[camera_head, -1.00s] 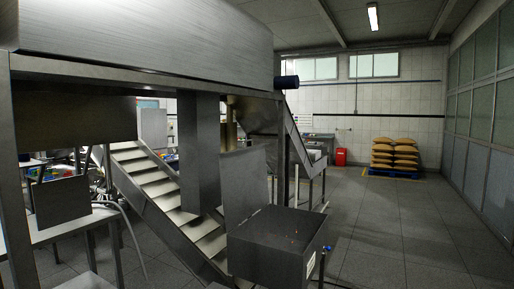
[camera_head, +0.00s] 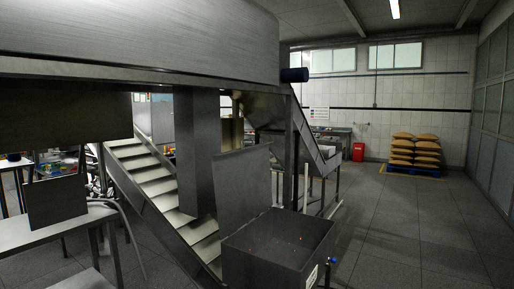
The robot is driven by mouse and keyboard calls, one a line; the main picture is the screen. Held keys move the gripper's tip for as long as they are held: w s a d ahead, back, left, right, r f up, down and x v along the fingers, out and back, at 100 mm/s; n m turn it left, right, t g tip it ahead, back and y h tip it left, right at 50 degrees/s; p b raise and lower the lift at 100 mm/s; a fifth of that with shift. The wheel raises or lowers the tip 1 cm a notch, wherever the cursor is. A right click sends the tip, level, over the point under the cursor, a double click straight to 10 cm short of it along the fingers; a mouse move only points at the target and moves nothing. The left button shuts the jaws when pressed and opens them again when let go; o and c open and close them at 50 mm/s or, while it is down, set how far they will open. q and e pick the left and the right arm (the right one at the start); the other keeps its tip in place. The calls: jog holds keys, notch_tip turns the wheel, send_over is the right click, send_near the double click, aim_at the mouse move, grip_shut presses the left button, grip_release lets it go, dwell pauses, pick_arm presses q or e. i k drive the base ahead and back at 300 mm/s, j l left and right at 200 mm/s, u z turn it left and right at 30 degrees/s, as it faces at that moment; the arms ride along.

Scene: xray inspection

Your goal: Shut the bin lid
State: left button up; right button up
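The metal bin (camera_head: 275,266) stands at the lower middle of the head view, right of the conveyor's foot. It is an open grey box with a few small coloured specks inside. Its lid (camera_head: 243,188) is a flat grey panel standing up at the bin's back left side, so the bin is open. The lid's top edge leans close to the machine's vertical chute. Neither of my grippers shows in this view.
A slatted inclined conveyor (camera_head: 165,197) and a large steel machine (camera_head: 140,40) fill the left. A metal table (camera_head: 50,228) stands at lower left. Stacked sacks (camera_head: 415,150) and a red bin (camera_head: 358,152) are at the back. The floor (camera_head: 420,235) at right is clear.

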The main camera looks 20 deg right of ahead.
aim_at(242, 177)
jog(key=i+l+z, duration=0.1)
jog(key=l, duration=0.3)
jog(key=i+l+z, duration=0.15)
jog(key=l, duration=0.2)
jog(key=i+l+z, duration=0.1)
jog(key=i+l, duration=0.15)
jog(key=l+z, duration=0.15)
jog(key=z, duration=1.1)
jog(key=i+l+z, duration=0.1)
jog(key=z, duration=0.3)
jog(key=i+z, duration=0.4)
jog(key=i+u, duration=0.25)
jog(key=i, duration=0.3)
jog(key=i+u, duration=0.25)
jog(key=i, duration=1.15)
jog(key=i+u, duration=0.15)
jog(key=i, duration=0.75)
jog(key=i+l, duration=0.15)
jog(key=i, duration=0.7)
